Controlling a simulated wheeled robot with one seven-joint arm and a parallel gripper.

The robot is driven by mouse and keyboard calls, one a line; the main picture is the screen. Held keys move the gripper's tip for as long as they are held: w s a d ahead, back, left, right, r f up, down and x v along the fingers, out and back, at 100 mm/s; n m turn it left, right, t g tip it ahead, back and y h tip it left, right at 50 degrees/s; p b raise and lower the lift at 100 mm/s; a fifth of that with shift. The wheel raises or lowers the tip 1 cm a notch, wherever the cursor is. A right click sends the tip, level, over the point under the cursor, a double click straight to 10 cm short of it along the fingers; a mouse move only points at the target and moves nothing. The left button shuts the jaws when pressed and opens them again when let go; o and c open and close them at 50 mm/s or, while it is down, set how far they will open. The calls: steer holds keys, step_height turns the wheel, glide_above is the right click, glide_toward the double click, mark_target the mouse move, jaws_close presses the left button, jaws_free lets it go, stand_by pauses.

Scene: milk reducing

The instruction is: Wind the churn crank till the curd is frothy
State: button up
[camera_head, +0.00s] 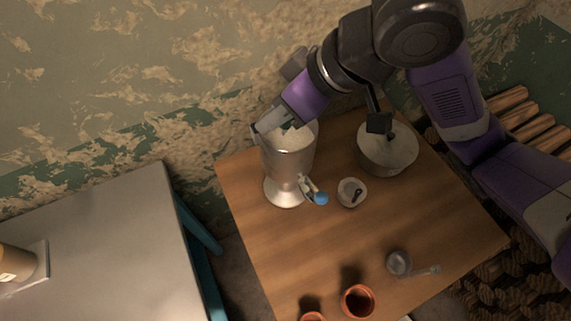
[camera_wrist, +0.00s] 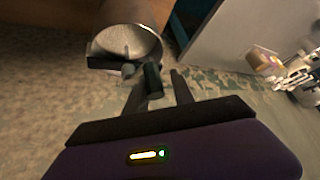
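The churn (camera_head: 287,160) is a tall metal vessel on a flared foot, standing on the wooden table (camera_head: 285,245). Pale curd (camera_head: 297,137) shows in its mouth; I cannot tell how frothy it is. The crank sticks out from its lower right side and ends in a blue knob (camera_head: 321,198). My gripper (camera_head: 268,130) is over the churn's upper left rim, apart from the knob, and hides part of the mouth. In the wrist view, the dark fingers of my gripper (camera_wrist: 128,72) appear spread in front of the churn's round mouth (camera_wrist: 125,42). The knob is not visible there.
A pot (camera_head: 387,158) stands right of the churn, with a small white bowl (camera_head: 345,192) between them. A metal ladle or cup (camera_head: 399,263) and terracotta pots (camera_head: 358,301) stand near the front. A grey table (camera_head: 110,250) is at left, across a gap. The wall is close behind.

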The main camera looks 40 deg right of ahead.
steer(key=shift+m+g+h, duration=0.3)
steer(key=shift+h, duration=0.5)
steer(key=d, duration=0.1)
steer(key=s+d, duration=0.1)
steer(key=d, duration=0.2)
steer(key=shift+s+f, duration=0.15)
steer(key=shift+s, duration=0.25)
step_height(320, 180, up, 9)
steer(key=p, duration=0.9)
steer(key=shift+s+a, duration=0.15)
steer(key=shift+s, duration=0.1)
steer(key=shift+f, duration=0.1)
